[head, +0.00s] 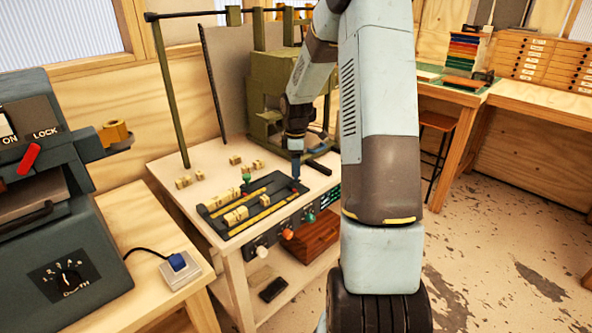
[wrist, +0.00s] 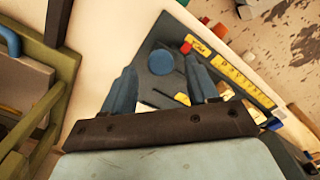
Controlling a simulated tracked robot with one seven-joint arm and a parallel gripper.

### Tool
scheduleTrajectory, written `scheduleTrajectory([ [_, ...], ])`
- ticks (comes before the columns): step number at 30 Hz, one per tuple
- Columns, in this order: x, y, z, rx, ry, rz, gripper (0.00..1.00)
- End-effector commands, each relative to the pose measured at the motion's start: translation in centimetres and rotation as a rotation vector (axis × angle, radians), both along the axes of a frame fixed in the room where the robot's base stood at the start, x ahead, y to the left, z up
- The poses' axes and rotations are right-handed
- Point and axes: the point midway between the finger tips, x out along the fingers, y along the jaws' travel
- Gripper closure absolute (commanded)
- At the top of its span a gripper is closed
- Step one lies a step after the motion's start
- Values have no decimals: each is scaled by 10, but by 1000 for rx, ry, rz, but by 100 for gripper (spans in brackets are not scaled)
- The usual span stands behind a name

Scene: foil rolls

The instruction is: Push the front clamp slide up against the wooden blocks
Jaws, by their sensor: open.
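My gripper (head: 296,180) points down over the right end of a dark clamp tray (head: 222,236) on the pale bench. In the wrist view its two blue-grey fingers (wrist: 163,78) are open, one on each side of a round blue knob (wrist: 161,62). The knob sits on a dark grey plate, apparently a clamp slide; I cannot tell whether the fingers touch it. A green knob (head: 247,178) is at the tray's back edge. My gripper hides part of the slide.
Loose wooden blocks (head: 184,182) lie on the bench behind the tray. An olive press frame (head: 275,78) stands close behind my gripper. Coloured knobs (head: 287,234) line the bench front. A grey machine (head: 62,225) stands at left. A yellow scale (wrist: 240,78) edges the tray.

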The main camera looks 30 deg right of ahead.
Motion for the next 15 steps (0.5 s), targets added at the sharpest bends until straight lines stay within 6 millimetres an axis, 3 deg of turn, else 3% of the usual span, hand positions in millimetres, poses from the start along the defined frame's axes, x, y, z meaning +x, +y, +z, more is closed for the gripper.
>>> scheduleTrajectory([
  [6,0,0,-19,1,2,0,41],
  [15,0,0,-23,0,1,0,41],
])
